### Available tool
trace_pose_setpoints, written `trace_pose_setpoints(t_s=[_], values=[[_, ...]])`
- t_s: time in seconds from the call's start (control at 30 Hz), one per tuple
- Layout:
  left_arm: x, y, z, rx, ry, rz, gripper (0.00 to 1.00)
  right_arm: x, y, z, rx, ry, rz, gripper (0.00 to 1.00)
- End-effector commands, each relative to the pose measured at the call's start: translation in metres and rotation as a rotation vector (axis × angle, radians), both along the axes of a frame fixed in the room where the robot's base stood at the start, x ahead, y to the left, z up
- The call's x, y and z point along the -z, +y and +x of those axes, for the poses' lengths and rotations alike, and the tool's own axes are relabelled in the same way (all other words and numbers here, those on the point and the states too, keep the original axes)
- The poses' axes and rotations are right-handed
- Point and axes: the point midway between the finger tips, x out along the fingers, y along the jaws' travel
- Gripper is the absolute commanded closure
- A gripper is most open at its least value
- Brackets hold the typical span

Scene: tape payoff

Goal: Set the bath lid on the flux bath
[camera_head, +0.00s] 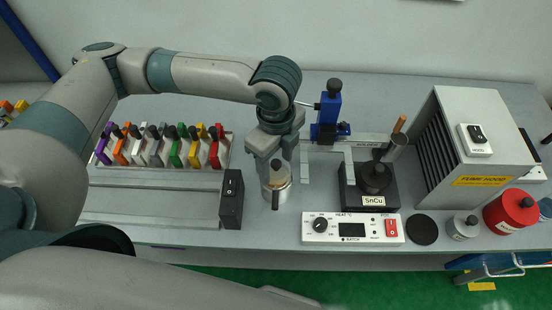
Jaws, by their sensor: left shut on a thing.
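My left gripper (275,158) points down at the middle of the bench. It is shut on a small dark-topped part above a round metal vessel or lid (276,192) with a tan patch on top. The fingers hide much of it, and I cannot tell whether it touches the bench. A pale strip marked FLUX (368,146) lies to its right, with a metal cup (397,147) at its right end holding a brown-handled tool. The cup's inside is mostly hidden. My right gripper is not in view.
A black SnCu pot (372,199) with a knobbed dark top stands right of the gripper. Around it are a blue stand (330,108), a heater control box (350,230), a black disc (421,229) and a fume hood (470,140). Coloured clips (165,148) stand left.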

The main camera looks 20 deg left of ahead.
Motion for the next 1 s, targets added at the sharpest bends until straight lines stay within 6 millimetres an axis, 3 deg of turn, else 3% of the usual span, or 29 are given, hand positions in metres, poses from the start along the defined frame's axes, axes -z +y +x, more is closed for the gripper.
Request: trace_pose_setpoints(t_s=[1.0], values=[[0.0007,0.0001,0.0001,0.000,0.000,0.000,0.67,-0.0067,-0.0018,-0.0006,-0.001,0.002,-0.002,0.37]])
